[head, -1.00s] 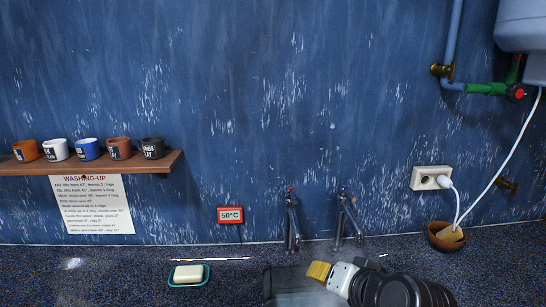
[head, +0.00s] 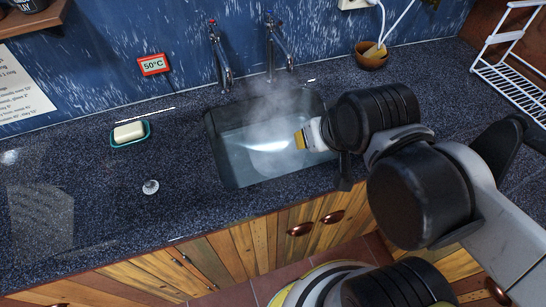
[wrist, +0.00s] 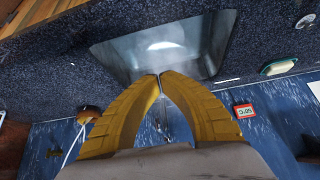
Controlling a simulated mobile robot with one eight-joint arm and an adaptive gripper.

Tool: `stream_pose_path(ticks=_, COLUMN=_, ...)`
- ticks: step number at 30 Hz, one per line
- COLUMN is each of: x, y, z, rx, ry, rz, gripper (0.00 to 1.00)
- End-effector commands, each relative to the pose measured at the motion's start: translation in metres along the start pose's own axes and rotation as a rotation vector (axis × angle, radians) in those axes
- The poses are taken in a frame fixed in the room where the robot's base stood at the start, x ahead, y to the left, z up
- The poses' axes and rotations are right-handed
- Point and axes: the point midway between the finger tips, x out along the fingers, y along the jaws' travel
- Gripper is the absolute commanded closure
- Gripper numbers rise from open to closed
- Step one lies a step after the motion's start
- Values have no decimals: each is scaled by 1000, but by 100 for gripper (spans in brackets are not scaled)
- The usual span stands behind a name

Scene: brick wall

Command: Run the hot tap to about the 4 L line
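The red-marked hot tap (head: 220,58) stands on the left behind the sink (head: 215,150), with the blue-marked tap (head: 275,45) to its right. Pale steam or haze hangs over the sink, and the bottom of the basin looks bright and blurred. I cannot make out a water stream, a water level or a 4 L line. My gripper (head: 300,139) is over the right part of the basin, apart from both taps. In the wrist view its yellow fingers (wrist: 160,75) meet at the tips with nothing between them.
A red 50°C sign (head: 153,65) hangs on the wall. A soap dish (head: 144,139) and a round metal disc (head: 150,187) lie on the counter left of the sink. A brown bowl (head: 371,60) and a white rack (head: 510,70) are on the right.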

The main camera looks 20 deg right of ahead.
Motion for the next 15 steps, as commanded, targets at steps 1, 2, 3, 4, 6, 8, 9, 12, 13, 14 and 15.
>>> stream_pose_path(ticks=1, x=0, y=0, z=0, rx=0, ry=0, rz=0, gripper=100)
stream_pose_path(ticks=2, x=0, y=0, z=0, rx=0, ry=0, rz=0, gripper=100)
stream_pose_path(ticks=3, x=0, y=0, z=0, rx=0, ry=0, rz=0, gripper=100)
stream_pose_path(ticks=4, x=0, y=0, z=0, rx=0, ry=0, rz=0, gripper=100)
stream_pose_path(ticks=6, x=0, y=0, z=0, rx=0, ry=0, rz=0, gripper=100)
stream_pose_path(ticks=8, x=0, y=0, z=0, rx=1, ry=0, rz=-1, gripper=94)
stream_pose_path(ticks=9, x=0, y=0, z=0, rx=1, ry=0, rz=-1, gripper=82)
stream_pose_path(ticks=12, x=0, y=0, z=0, rx=1, ry=1, rz=-1, gripper=67)
stream_pose_path(ticks=13, x=0, y=0, z=0, rx=1, ry=1, rz=-1, gripper=67)
stream_pose_path(ticks=14, x=0, y=0, z=0, rx=1, ry=1, rz=-1, gripper=67)
stream_pose_path(ticks=15, x=0, y=-1, z=-2, rx=6, ry=4, rz=-5, gripper=67)
